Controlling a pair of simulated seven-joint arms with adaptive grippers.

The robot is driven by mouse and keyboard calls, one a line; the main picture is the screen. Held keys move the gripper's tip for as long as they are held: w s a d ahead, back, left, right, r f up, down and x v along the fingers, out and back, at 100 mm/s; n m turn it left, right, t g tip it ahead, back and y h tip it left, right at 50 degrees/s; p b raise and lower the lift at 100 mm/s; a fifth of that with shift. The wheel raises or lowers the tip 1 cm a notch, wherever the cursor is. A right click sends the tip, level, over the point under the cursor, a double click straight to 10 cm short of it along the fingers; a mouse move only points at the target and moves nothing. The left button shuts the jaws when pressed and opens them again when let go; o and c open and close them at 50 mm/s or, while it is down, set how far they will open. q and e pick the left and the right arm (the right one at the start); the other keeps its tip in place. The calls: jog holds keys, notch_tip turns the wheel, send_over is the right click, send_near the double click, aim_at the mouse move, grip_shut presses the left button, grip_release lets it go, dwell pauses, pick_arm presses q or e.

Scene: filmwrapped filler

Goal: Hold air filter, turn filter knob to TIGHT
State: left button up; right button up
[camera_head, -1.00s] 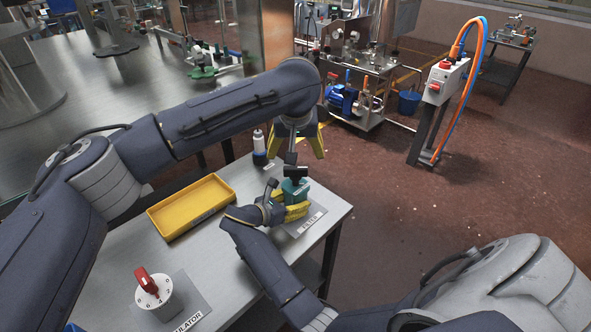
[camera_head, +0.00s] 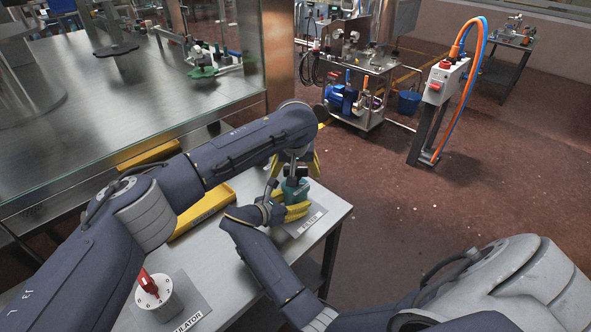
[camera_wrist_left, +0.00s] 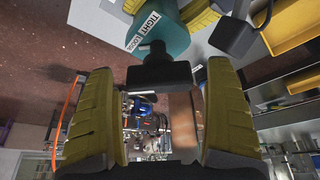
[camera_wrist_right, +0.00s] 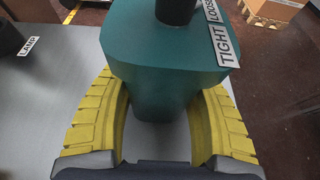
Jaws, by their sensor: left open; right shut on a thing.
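The teal air filter (camera_head: 294,191) stands at the right end of the table, above a FILTER label. My right gripper (camera_head: 292,212) is shut around its body; the right wrist view shows yellow fingers on both sides of the teal body (camera_wrist_right: 160,85). The black knob (camera_wrist_left: 158,72) tops the filter, beside a TIGHT/LOOSE label (camera_wrist_left: 147,30). My left gripper (camera_wrist_left: 158,120) is open, and the knob shows between and just beyond its fingertips in the left wrist view. In the head view the left arm partly hides the left fingers (camera_head: 308,163) and the knob.
A yellow tray (camera_head: 205,212) lies on the table, partly behind my left arm. A regulator with a red handle (camera_head: 150,286) stands at the table's near left. A lamp label (camera_wrist_right: 28,46) shows in the right wrist view. A glass-walled bench edge borders the left.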

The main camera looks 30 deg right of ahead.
pick_arm(q)
jog(key=c, duration=1.2)
